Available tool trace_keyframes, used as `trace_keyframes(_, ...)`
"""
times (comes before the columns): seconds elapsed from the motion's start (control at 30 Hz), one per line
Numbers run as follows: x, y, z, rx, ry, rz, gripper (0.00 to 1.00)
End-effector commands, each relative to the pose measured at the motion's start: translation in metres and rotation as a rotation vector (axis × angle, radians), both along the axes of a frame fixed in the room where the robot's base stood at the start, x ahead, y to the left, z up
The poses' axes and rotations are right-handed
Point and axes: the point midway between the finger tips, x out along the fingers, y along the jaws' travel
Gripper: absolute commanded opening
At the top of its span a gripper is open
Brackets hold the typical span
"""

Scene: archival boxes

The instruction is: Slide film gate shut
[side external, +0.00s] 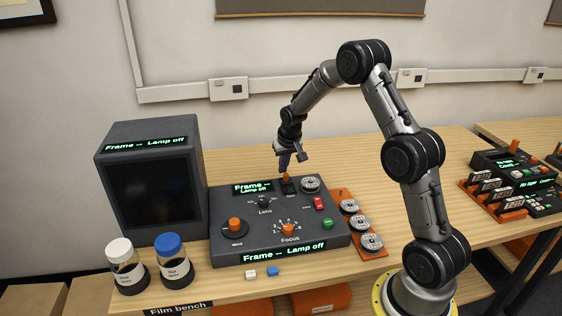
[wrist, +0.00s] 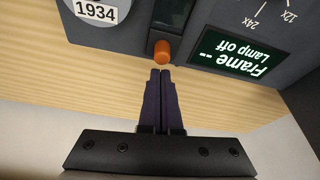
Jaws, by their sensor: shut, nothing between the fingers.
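The film gate is a dark slot on the film reader panel (side external: 220,228), with an orange knob (wrist: 162,52) at its end in the wrist view. The knob also shows small in the side view (side external: 286,177), near the panel's back edge. My gripper (wrist: 160,72) is shut and empty, with its fingertips close beside the knob. In the side view my gripper (side external: 284,163) hangs just above the back edge of the panel. I cannot tell whether the fingertips touch the knob.
A monitor (side external: 150,190) reading "Frame -- Lamp off" stands left of the panel. Two jars, white-capped (side external: 120,248) and blue-capped (side external: 168,243), stand at the front left. An orange rack of reels (side external: 340,194) sits at the panel's right. Bare wooden bench lies behind the panel.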

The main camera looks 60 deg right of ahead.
Motion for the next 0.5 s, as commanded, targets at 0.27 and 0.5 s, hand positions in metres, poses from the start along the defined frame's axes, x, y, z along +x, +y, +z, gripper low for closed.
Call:
trace_keyframes(0.27,-0.0056,0.0043,0.0000,0.000,0.000,-0.001,0.00)
trace_keyframes(0.5,-0.0066,0.0054,0.0002,0.000,0.000,0.000,0.00)
